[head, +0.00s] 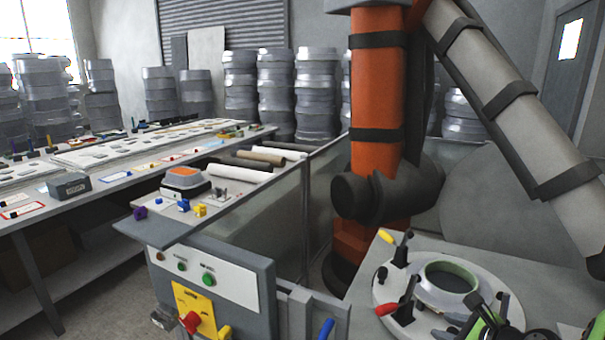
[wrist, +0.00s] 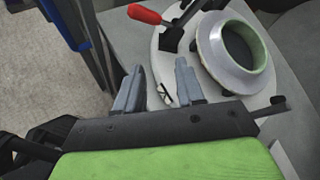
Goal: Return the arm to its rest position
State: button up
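My gripper (wrist: 158,78) is open in the wrist view, with a clear gap between its two grey fingers and nothing held. It is above the grey table, beside a round white fixture plate (wrist: 158,60). A ring-shaped part (wrist: 235,52) with a pale rim and green inside sits on the plate, right of the fingers. A red-handled clamp (wrist: 146,14) stands beyond the fingertips.
In the head view, the ring (head: 448,282) stands among a yellow-handled clamp (head: 394,240), a red-handled clamp (head: 395,305) and others. A large orange machine (head: 378,90) rises behind the table. A control box (head: 215,275) is at left. Stacked grey moulds (head: 240,85) line the back.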

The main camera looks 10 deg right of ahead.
jog(key=s+a+r+n+g+p, duration=0.15)
jog(key=a+r+n, duration=0.25)
jog(key=a+n, duration=0.5)
jog(key=s+a+r+n+g, duration=0.3)
jog(key=a+n, duration=0.5)
jog(key=a, duration=0.3)
jog(key=s+a+r+n, duration=0.1)
jog(key=s+a+n, duration=0.2)
jog(key=s+n, duration=0.3)
jog(key=s+a+r+n+g+h+p, duration=0.1)
jog(key=s+a+n, duration=0.1)
jog(key=s+n, duration=0.3)
jog(key=shift+s+a+r+n, duration=0.4)
jog(key=shift+s, duration=0.85)
